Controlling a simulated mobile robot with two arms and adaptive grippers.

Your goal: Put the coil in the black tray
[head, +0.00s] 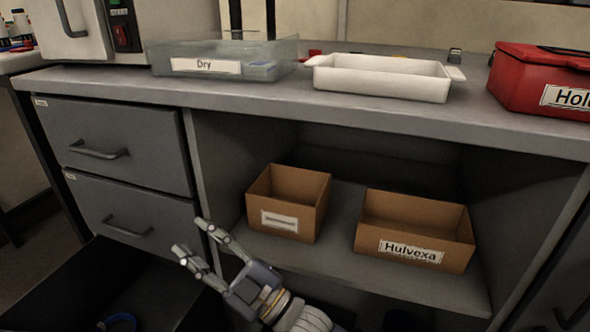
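A blue ring-shaped thing (120,321), possibly the coil, shows at the bottom left edge, partly cut off by the frame. It lies inside a dark open drawer or box (50,280). I cannot make out a separate black tray in this view. My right gripper (191,237) is in front of the cabinet, to the upper right of the blue thing and clear of it. Its two fingers are spread and nothing shows between them. My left gripper is not in view.
The counter holds a clear "Dry" bin (165,52), a white tray (380,84) and a red case (520,82). Two grey drawers (150,150) are shut.

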